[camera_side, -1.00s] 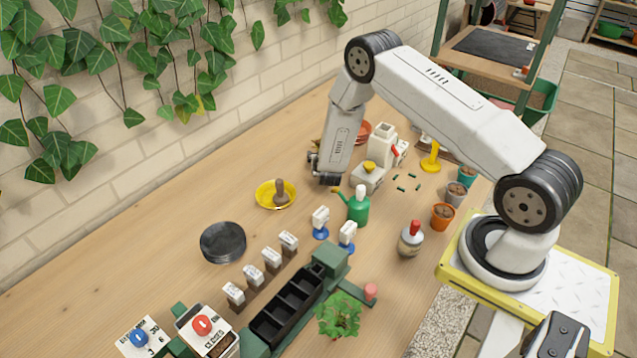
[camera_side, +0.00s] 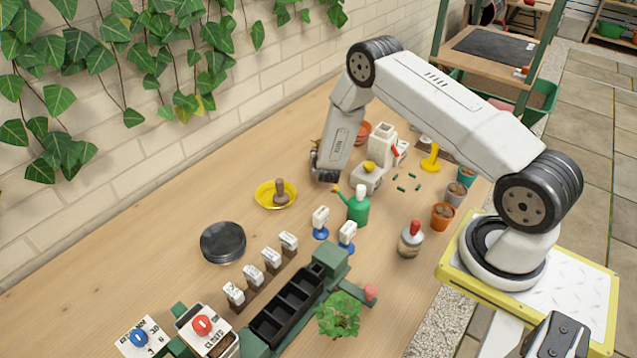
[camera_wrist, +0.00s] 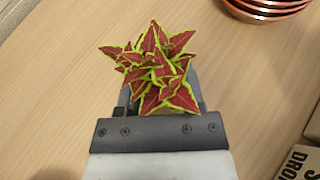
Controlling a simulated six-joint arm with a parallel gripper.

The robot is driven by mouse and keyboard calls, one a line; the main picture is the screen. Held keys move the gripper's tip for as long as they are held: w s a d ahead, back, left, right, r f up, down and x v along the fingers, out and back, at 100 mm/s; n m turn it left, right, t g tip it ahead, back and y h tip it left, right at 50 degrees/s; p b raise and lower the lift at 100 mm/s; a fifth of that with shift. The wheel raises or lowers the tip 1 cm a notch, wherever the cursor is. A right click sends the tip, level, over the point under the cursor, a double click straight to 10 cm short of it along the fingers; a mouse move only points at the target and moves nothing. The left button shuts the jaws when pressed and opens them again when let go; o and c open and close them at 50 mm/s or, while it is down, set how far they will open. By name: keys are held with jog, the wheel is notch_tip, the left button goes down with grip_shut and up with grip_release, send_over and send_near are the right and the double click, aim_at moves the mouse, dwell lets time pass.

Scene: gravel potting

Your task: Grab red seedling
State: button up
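The red seedling (camera_wrist: 158,65) has red leaves with yellow-green edges. In the wrist view it stands right at my gripper (camera_wrist: 160,95), with its leaves spread over and between the fingers. The fingers show apart, one on each side of the leaves; their tips, the stem and any pot are hidden under the foliage. I cannot see the fingers touching the plant. In the side view my gripper (camera_side: 326,172) is low over the far part of the table, and the seedling is mostly hidden behind my arm.
Stacked terracotta saucers (camera_wrist: 265,8) lie beyond the seedling to the right. A lettered box (camera_wrist: 298,165) is close at lower right. In the side view a white dispenser (camera_side: 381,142) and a green watering can (camera_side: 358,206) stand near my gripper. The wood left of the seedling is clear.

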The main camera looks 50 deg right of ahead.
grip_shut()
jog(key=shift+r, duration=0.15)
jog(key=shift+r, duration=0.8)
jog(key=s+a+r, duration=0.4)
jog(key=s+r, duration=0.7)
jog(key=s, duration=0.2)
jog(key=shift+a, duration=0.4)
jog(key=shift+r, duration=0.1)
